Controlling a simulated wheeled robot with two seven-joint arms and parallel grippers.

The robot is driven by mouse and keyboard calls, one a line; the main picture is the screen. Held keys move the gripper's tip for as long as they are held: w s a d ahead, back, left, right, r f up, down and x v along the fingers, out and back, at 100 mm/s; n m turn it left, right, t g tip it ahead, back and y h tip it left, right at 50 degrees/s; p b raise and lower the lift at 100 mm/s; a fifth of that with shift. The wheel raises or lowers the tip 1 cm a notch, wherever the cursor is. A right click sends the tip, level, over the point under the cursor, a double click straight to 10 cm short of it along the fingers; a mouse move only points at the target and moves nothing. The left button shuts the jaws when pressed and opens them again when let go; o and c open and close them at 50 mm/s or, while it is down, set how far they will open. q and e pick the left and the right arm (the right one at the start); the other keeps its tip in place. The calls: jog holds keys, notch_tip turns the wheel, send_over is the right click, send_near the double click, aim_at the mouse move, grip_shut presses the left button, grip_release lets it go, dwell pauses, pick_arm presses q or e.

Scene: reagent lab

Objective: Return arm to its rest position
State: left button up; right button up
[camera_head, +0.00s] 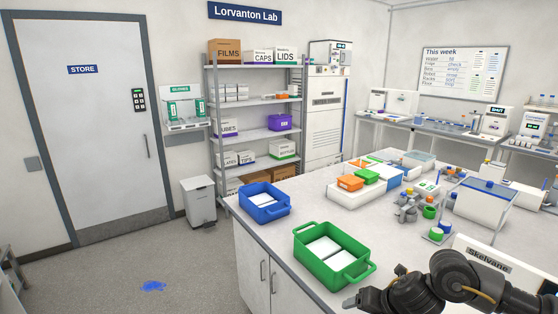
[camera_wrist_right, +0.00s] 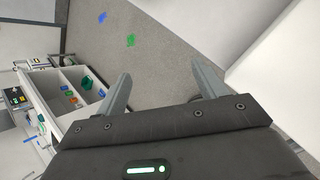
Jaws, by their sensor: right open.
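In the right wrist view, my right gripper (camera_wrist_right: 163,84) has its two grey fingers spread wide, with nothing between them. Speckled grey floor shows beyond and between the fingers. In the head view, dark links of my right arm (camera_head: 440,284) reach in from the lower right corner, in front of the near part of the bench. A small grey tip shows at the left end of these links, beside the bench's front edge. My left arm and gripper are not in either view.
A green tray (camera_head: 307,232) and a blue tray (camera_head: 264,212) stand on the bench (camera_head: 275,227). Racks and small bottles are farther back. The floor between bench and store door (camera_head: 88,120) is open, with a blue patch (camera_head: 152,286). A white compartmented unit (camera_wrist_right: 50,90) lies left in the wrist view.

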jog(key=s+a+f+m+t+y, duration=0.2)
jog(key=s+a+f+m+t, duration=0.1)
jog(key=s+a+m, duration=0.8)
jog(key=s+d+f+m+g+h, duration=0.3)
jog(key=s+d+f+m, duration=0.3)
jog(key=s+m, duration=0.4)
jog(key=s+d+f+m+g+h, duration=0.25)
jog(key=s+d+m, duration=0.45)
jog(key=s+m, duration=0.35)
notch_tip(320, 180, down, 31)
jog(key=s+g+b, duration=0.1)
jog(key=s+b, duration=0.1)
jog(key=b, duration=0.3)
pick_arm(q)
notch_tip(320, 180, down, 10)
jog(key=b, duration=0.5)
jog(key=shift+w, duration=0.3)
pick_arm(e)
jog(key=s+d+f, duration=0.1)
jog(key=s+f, duration=0.7)
jog(key=f, duration=0.3)
jog(key=s+d+f+g, duration=0.1)
jog(key=s+d+f, duration=0.1)
jog(key=s+f, duration=0.6)
notch_tip(320, 180, down, 3)
jog(key=shift+s+d+r, duration=0.1)
jog(key=shift+s+d, duration=0.1)
jog(key=shift+s, duration=0.05)
